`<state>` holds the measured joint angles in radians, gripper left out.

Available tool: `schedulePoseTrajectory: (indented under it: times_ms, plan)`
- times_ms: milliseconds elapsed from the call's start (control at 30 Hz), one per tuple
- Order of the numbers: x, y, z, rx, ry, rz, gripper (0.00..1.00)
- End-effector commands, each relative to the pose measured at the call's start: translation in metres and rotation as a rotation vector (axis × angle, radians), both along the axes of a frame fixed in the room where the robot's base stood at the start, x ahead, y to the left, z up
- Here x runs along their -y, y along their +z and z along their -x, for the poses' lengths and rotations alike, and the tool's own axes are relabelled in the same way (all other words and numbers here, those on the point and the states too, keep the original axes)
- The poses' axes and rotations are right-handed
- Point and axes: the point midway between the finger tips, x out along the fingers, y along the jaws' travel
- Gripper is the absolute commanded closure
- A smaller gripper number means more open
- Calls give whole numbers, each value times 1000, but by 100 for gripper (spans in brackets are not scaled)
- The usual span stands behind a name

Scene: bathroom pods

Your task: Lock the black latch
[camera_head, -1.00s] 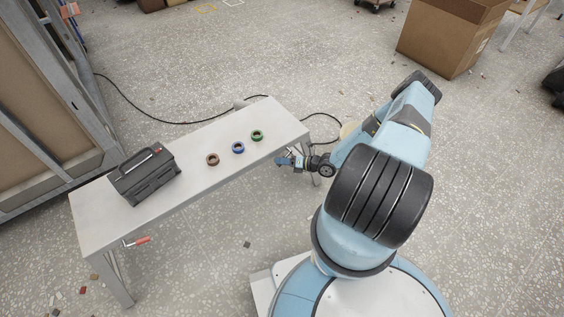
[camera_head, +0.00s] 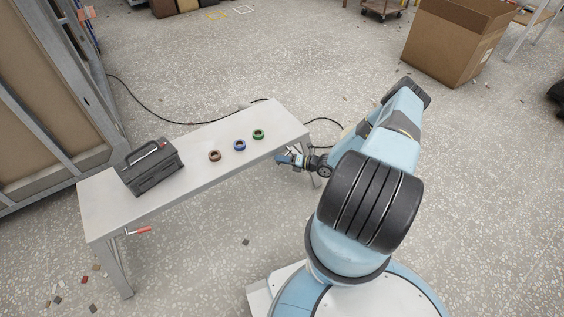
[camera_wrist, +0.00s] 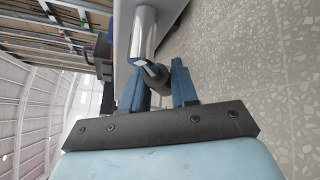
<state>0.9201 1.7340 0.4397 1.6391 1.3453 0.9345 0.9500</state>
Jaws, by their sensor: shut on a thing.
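The black latch (camera_wrist: 156,76) shows as a dark rounded piece between my fingers in the wrist view, beside a pale metal bar (camera_wrist: 145,35). My gripper (camera_wrist: 160,72) is shut on it, with one blue finger on either side. In the head view my gripper (camera_head: 286,160) is at the front edge of the grey table (camera_head: 195,147), near its right end. The latch is too small and too covered there to make out, and its lock position cannot be told.
On the table stand a dark toolbox (camera_head: 151,172) and brown (camera_head: 214,156), blue (camera_head: 239,146) and green (camera_head: 258,134) rings. A red-handled crank (camera_head: 141,231) sticks out under the left front edge. A cardboard box (camera_head: 455,43) stands behind right. Floor in front is mostly clear.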

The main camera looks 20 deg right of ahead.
Motion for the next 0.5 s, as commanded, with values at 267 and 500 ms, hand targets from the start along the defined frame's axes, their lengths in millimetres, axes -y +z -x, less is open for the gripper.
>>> schedulePoseTrajectory:
  times_ms: [267, 500]
  plan:
    - [2, 2, -5, 1, -6, -10, 100]
    - [2, 3, -6, 0, -6, -16, 100]
